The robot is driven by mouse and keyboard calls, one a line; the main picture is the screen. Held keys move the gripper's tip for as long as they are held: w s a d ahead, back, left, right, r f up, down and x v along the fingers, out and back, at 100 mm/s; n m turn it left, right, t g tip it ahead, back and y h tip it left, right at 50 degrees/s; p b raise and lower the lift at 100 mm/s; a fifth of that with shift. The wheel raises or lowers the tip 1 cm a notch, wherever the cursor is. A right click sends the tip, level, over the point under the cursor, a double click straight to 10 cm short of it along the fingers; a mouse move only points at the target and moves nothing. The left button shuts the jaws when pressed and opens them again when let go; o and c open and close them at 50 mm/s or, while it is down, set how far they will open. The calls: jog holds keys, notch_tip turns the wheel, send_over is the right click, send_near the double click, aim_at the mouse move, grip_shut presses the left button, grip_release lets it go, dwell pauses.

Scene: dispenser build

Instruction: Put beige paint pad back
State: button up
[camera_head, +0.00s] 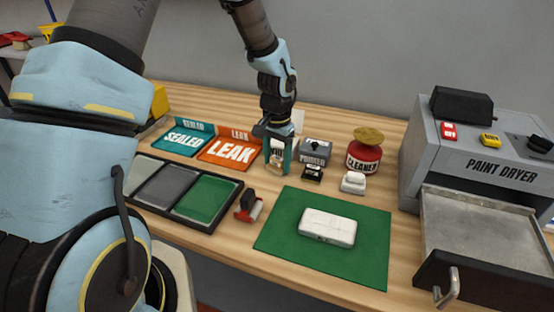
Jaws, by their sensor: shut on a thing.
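My gripper (279,170) points down near the back middle of the table, left of the grey primer box.
The primer box (316,149), a black pad (312,173), a white pad (353,182) and the red cleaner pot (364,156) stand close right. A white case (327,227) lies on the green mat (280,240). Orange LEAK tray (230,150) is left; paint dryer (500,165) right.

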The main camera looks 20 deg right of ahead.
jog(key=o, duration=1.2)
jog(key=shift+o, duration=0.2)
jog(key=shift+r+p, duration=3.15)
jog(key=shift+r, duration=0.9)
jog(key=shift+f, duration=0.1)
